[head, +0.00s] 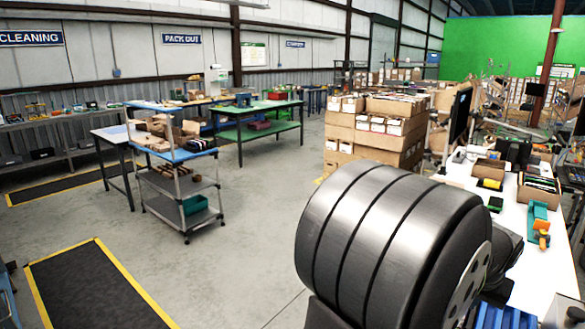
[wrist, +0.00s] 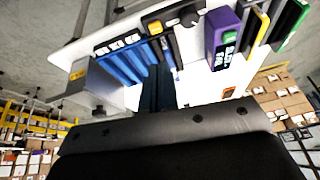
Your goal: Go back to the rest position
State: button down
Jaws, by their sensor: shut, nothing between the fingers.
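My gripper (wrist: 158,88) shows in the wrist view as dark narrow fingers rising from the black wrist bar. The fingers are together and hold nothing. They stand in front of the white tabletop (wrist: 130,18), which looks tilted from this camera. In the head view a large dark ribbed part of my arm fills the lower middle and right, and the gripper is not seen there.
In the wrist view a blue rack (wrist: 122,62), a purple box (wrist: 222,40) and a grey box (wrist: 92,86) are on the table. In the head view stacked cartons (head: 375,130) stand behind my arm. A shelf cart (head: 180,185) stands left; the floor between is clear.

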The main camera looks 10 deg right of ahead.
jog(key=x, duration=1)
jog(key=v, duration=1)
jog(key=shift+s+r+n, duration=0.15)
jog(key=shift+r+n, duration=0.1)
jog(key=shift+n, duration=0.15)
jog(key=shift+a, duration=0.1)
jog(key=s+a+r+n, duration=0.1)
jog(key=s+a+r, duration=0.1)
jog(key=a, duration=0.8)
jog(key=s+a+r+n, duration=0.1)
jog(key=a, duration=0.9)
jog(key=s+a+f+n, duration=0.1)
jog(key=s+a+f, duration=0.3)
jog(key=s+a, duration=0.2)
jog(key=s+a+f+n+t, duration=0.1)
jog(key=s+a+f, duration=0.3)
jog(key=a, duration=0.6)
jog(key=shift+s+a+t+y, duration=0.3)
jog(key=shift+s+a+y, duration=0.1)
jog(key=shift+s, duration=0.6)
